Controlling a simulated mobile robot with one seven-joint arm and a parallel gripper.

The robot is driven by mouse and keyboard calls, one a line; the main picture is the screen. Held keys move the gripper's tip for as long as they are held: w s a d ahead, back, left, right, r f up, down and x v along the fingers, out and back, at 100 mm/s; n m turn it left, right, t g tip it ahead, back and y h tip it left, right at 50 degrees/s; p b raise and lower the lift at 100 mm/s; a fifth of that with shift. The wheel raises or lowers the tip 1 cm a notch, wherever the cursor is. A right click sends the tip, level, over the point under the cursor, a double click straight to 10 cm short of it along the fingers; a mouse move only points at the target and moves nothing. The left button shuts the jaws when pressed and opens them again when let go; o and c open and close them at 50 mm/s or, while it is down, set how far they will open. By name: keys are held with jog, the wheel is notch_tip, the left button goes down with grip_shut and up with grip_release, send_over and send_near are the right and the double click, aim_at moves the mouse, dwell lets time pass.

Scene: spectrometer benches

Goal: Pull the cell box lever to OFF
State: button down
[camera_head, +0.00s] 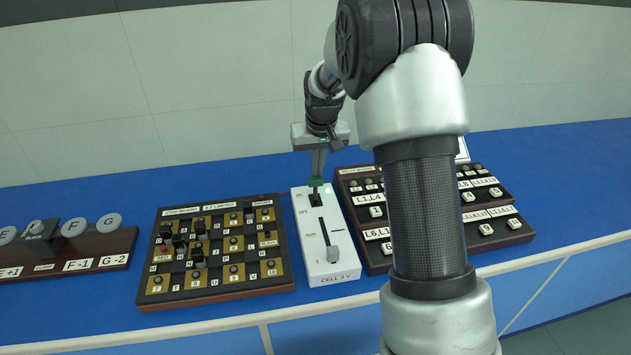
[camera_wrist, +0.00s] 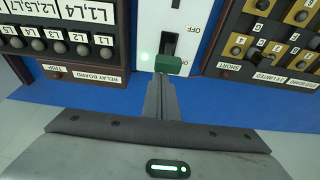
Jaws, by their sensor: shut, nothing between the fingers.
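The white cell box (camera_head: 345,234), labelled CELL 3 V, stands on the blue bench; its far end also shows in the wrist view (camera_wrist: 204,10). Its lever has a green handle (camera_head: 315,182), which also shows in the wrist view (camera_wrist: 170,65). The handle lies at the ON end of its dark slot, away from the OFF mark. My gripper (camera_head: 317,173) comes down from above at the box's far end. In the wrist view its fingers (camera_wrist: 160,80) are shut and empty, their tips right at the green handle on its far side. I cannot tell whether they touch it.
A wooden stud board (camera_head: 215,287) stands close on the left, and the relay board (camera_head: 376,262) close on the right. The blue bench (camera_head: 100,305) is clear in front.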

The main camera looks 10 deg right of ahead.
aim_at(319, 180)
jog(key=s+t+b, duration=0.1)
jog(key=b, duration=0.2)
jog(key=s+f+t+b, duration=0.1)
jog(key=b, duration=0.2)
jog(key=shift+s+t, duration=0.25)
jog(key=shift+t, duration=0.15)
jog(key=s+t+b, duration=0.1)
jog(key=b, duration=0.1)
jog(key=s+t+b, duration=0.1)
jog(key=b, duration=0.1)
jog(key=shift+r, duration=0.3)
jog(key=shift+s+b, duration=0.25)
jog(key=shift+b, duration=0.35)
jog(key=shift+s, duration=0.1)
jog(key=shift+s+f, duration=0.1)
jog(key=shift+f, duration=0.1)
jog(key=shift+r, duration=0.1)
jog(key=w+r+p, duration=0.1)
jog(key=w+r, duration=0.2)
jog(key=shift+w+r+p, duration=0.2)
jog(key=shift+p, duration=0.15)
jog(key=s+p+v, duration=0.1)
jog(key=v, duration=0.7)
jog(key=shift+s+f, duration=0.15)
jog(key=shift+s, duration=0.1)
